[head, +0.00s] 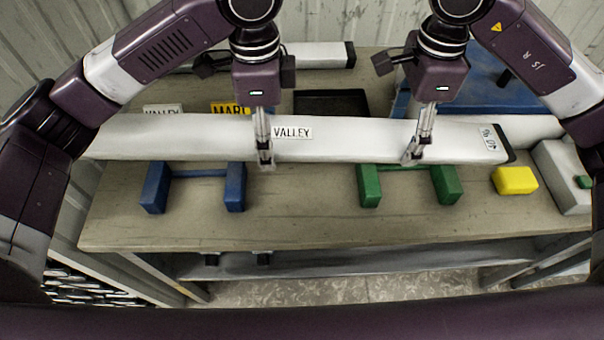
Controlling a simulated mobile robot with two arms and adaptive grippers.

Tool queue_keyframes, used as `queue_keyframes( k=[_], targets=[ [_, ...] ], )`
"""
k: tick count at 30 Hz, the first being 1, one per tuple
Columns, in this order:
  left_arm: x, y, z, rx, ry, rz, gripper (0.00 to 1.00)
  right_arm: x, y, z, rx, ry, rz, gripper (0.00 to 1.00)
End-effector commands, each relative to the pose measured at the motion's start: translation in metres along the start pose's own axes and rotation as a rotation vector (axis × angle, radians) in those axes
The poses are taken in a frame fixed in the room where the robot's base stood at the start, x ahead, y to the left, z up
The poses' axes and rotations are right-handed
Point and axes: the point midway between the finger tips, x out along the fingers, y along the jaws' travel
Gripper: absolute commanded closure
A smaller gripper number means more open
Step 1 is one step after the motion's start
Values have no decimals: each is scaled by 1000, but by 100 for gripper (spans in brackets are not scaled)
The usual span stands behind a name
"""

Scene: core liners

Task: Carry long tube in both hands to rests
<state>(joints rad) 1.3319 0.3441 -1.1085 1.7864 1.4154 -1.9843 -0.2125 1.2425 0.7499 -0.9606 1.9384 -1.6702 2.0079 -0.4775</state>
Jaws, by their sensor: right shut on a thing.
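The long white tube (350,139) lies across the head view, with a VALLEY label near its middle and a dark cap at its right end. My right gripper (416,152) is shut on it right of the middle. My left gripper (265,158) is at the tube just left of the VALLEY label; one finger shows against the near side, and its grip is unclear. A blue rest (235,187) and a green rest (370,187) stand on the bench in front of the tube, which overlaps their far parts in the view.
The bench (300,218) is clear along its front edge. A yellow block (515,180) and a grey box (560,178) are at the right. Behind are a black tray (331,102), a yellow MARL label (230,109), a blue case (480,78) and another white tube (320,54).

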Motion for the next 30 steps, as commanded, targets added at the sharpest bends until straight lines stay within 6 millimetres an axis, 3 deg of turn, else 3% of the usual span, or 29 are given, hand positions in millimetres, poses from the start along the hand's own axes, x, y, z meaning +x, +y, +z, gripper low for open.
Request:
queue_keyframes(
  k=[8, 30],
  targets=[
    [4, 0, -3, 4, 11, -5, 93, 6, 0, 3, -5, -8, -1, 92],
    [41, 0, -4, 4, 11, -5, 93, 43, 0, 3, -4, -7, -1, 92]
  ],
)
